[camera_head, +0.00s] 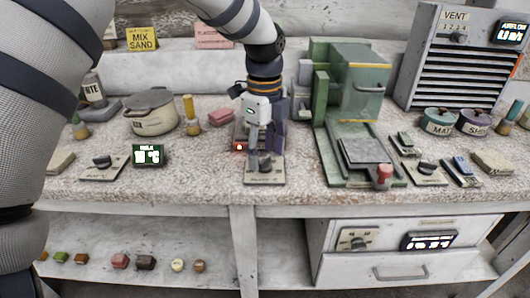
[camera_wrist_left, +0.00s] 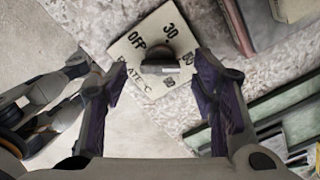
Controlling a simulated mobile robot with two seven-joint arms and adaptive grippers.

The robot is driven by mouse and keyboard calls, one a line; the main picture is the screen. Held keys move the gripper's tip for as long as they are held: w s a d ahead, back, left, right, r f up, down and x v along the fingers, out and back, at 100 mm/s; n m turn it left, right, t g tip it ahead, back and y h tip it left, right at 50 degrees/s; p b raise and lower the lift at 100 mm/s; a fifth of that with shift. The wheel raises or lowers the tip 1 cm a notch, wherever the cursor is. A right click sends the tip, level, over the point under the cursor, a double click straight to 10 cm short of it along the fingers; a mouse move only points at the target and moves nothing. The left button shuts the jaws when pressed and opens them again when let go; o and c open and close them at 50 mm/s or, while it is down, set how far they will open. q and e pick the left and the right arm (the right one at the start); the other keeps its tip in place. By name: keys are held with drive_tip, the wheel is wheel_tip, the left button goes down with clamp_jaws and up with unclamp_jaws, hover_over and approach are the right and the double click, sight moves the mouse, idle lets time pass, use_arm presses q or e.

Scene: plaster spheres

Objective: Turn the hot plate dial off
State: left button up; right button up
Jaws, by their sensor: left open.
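The hot plate dial is a dark knob with a raised grip bar, seen in the left wrist view (camera_wrist_left: 168,58). It sits on a pale panel (camera_wrist_left: 133,50) marked OFF, 30 and higher numbers, with "PLATE °C" along one edge. I cannot tell which mark the knob points to. In the head view the panel (camera_head: 265,181) lies near the bench's front edge, its knob partly hidden by my gripper. My left gripper (camera_head: 259,160) points down over it. In the wrist view its purple-padded fingers (camera_wrist_left: 159,70) are apart, either side of the knob, with nothing held.
Behind my gripper is a reddish-purple device (camera_head: 243,137), partly hidden. A green machine (camera_head: 345,95) stands close on the right. To the left are a green display (camera_head: 149,155), another dial panel (camera_head: 103,168) and a lidded pot (camera_head: 152,115). A drawer unit (camera_head: 400,265) sits below.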

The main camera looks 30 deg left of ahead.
use_arm(q)
drive_tip(key=shift+f, duration=0.45)
drive_tip(key=c, duration=1.2)
drive_tip(key=shift+o, duration=0.2)
